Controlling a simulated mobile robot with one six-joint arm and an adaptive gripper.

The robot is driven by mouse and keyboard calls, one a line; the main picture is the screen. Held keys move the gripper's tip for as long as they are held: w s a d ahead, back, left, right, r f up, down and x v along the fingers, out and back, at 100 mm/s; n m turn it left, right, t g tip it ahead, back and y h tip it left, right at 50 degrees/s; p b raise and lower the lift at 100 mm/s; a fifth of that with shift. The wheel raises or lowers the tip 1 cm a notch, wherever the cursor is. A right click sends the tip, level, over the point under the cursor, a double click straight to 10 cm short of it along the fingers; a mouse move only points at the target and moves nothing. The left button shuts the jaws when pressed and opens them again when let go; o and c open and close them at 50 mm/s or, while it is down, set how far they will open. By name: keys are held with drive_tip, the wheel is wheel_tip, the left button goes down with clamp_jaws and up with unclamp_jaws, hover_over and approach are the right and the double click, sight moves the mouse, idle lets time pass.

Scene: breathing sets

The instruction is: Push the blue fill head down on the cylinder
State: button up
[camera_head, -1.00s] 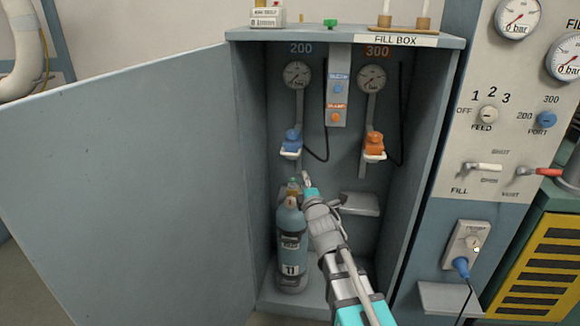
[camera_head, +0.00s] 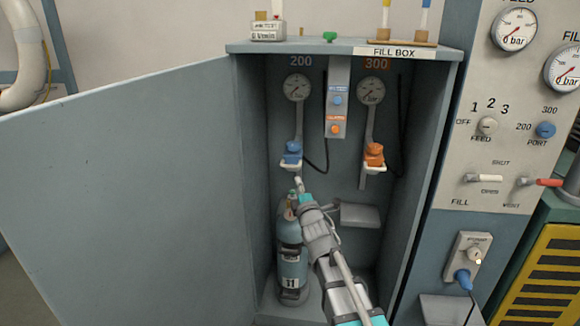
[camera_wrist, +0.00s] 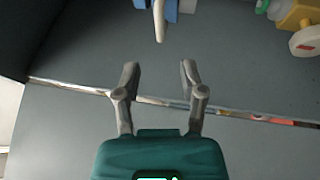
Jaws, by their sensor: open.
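The blue fill head (camera_head: 291,153) hangs under the 200 gauge on the back wall of the fill box, with a pale bracket below it. The grey-blue cylinder (camera_head: 291,262) stands upright on the box floor beneath it, clearly apart from it. My gripper (camera_head: 299,184) is inside the box, beside and in front of the cylinder's top, just below the blue head. It partly hides the cylinder's valve. In the wrist view my gripper (camera_wrist: 158,75) is open and empty, with a pale rod and a bit of blue (camera_wrist: 168,10) ahead of its fingers.
The orange fill head (camera_head: 374,155) hangs to the right under the 300 gauge. A grey shelf (camera_head: 360,214) juts out right of my arm. The open door (camera_head: 120,190) fills the left, and the control panel (camera_head: 500,130) stands at the right.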

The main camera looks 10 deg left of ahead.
sight(290, 166)
drive_tip(key=p+x, duration=0.1)
drive_tip(key=x, duration=0.9)
drive_tip(key=shift+w+a+r+p, duration=0.1)
drive_tip(key=shift+w+a+p, duration=0.1)
drive_tip(key=shift+w+p, duration=0.2)
drive_tip(key=shift+s, duration=0.1)
clamp_jaws()
